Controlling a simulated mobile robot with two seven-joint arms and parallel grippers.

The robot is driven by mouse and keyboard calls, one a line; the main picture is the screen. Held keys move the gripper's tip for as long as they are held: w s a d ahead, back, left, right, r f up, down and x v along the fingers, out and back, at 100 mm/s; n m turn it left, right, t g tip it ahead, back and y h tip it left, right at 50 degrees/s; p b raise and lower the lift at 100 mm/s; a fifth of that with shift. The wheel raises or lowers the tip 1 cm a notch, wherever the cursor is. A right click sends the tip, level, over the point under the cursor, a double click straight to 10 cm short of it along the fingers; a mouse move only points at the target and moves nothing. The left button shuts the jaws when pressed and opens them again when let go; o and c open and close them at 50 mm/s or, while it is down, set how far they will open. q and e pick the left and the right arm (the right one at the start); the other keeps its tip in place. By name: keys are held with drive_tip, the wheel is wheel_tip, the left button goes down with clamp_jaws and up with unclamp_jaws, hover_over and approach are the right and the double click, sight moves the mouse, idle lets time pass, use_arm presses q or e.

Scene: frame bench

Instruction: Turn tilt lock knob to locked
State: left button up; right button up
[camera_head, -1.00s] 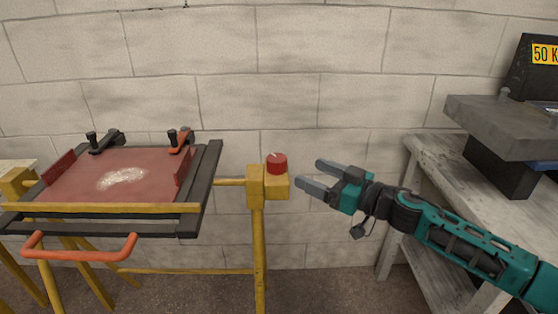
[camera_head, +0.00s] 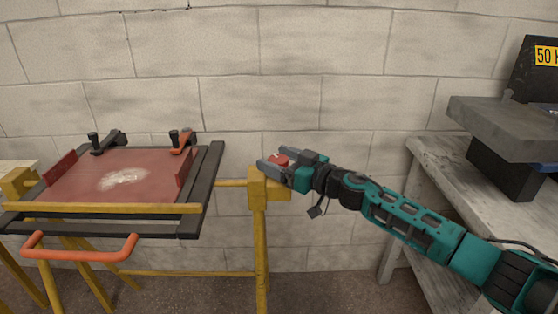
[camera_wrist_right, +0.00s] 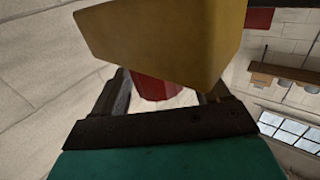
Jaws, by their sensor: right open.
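The red tilt lock knob (camera_head: 279,159) sits on top of the yellow post (camera_head: 258,190) at the right end of the tilting frame. My right gripper (camera_head: 273,160) is open, with its fingers on either side of the knob. In the right wrist view the red knob (camera_wrist_right: 155,86) shows between the two fingers, partly hidden by the yellow block (camera_wrist_right: 165,40). I cannot tell whether the fingers touch the knob. The tilting frame (camera_head: 212,165) holds a red panel (camera_head: 80,185) with a pale patch. My left gripper is not in view.
An orange handle (camera_head: 80,255) is at the frame's front, and two clamps, one black (camera_head: 105,142) and one orange-red (camera_head: 181,141), are along its back. A grey workbench (camera_head: 440,165) with a heavy grey press (camera_head: 510,130) stands at the right. A block wall is close behind.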

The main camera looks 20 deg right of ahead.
drive_tip(key=c, duration=0.9)
drive_tip(key=shift+c, duration=0.2)
